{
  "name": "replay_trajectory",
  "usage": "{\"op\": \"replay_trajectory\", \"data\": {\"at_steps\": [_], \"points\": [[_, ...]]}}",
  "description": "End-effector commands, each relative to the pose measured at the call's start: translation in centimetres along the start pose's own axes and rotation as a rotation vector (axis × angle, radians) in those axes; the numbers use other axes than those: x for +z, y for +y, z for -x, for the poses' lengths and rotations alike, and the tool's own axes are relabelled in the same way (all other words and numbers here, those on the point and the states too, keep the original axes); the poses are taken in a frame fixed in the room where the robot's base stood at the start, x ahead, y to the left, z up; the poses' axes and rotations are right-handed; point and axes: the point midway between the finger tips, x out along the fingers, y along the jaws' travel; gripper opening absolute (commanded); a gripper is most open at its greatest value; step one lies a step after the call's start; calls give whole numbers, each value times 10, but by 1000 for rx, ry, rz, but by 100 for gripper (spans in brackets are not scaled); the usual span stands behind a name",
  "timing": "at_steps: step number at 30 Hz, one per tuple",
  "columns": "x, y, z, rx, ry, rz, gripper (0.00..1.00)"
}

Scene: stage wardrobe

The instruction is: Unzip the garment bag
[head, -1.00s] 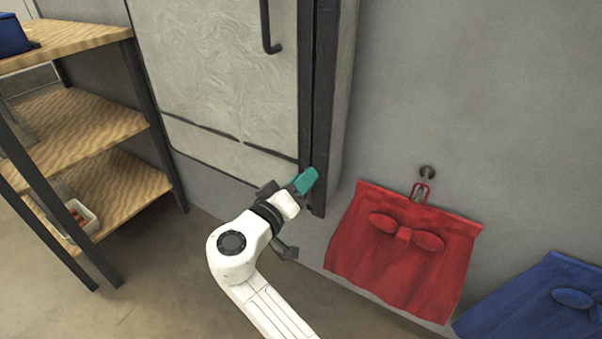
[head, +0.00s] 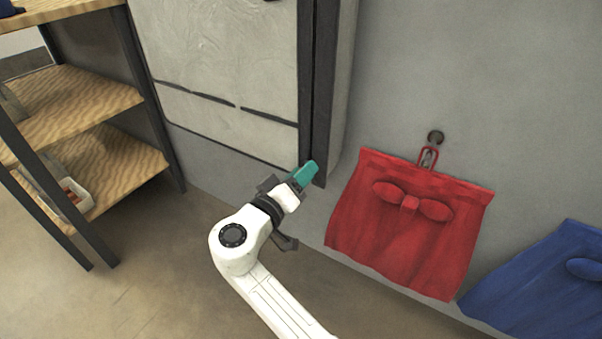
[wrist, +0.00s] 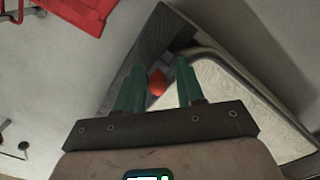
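The garment bag (head: 225,75) is a pale, wrinkled panel with dark edging on the wall, in the upper middle of the head view. A dark strip with a thin line down it (head: 320,90) runs along its right side. The bag also shows in the wrist view (wrist: 225,92). My gripper (head: 308,172) is at the lower end of the dark strip. In the wrist view its two green fingers (wrist: 159,75) stand apart. A small red-orange piece (wrist: 157,83), perhaps the zip pull, shows between them, with a gap to the right finger. Contact cannot be told.
A red cloth bag with a bow (head: 405,225) hangs from a wall hook (head: 435,138) right of my gripper. A blue one (head: 545,285) hangs farther right. A wooden shelf rack (head: 85,100) stands at the left. The floor (head: 150,265) between is clear.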

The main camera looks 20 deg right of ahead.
Motion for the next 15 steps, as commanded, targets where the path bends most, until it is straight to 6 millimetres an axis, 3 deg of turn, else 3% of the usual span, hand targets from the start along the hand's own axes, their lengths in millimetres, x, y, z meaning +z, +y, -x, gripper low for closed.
{"op": "replay_trajectory", "data": {"at_steps": [3,11,15], "points": [[2,-2,1,-4,-1,4,45],[0,-1,1,-1,0,1,45],[-1,0,13,-2,1,1,45]]}}
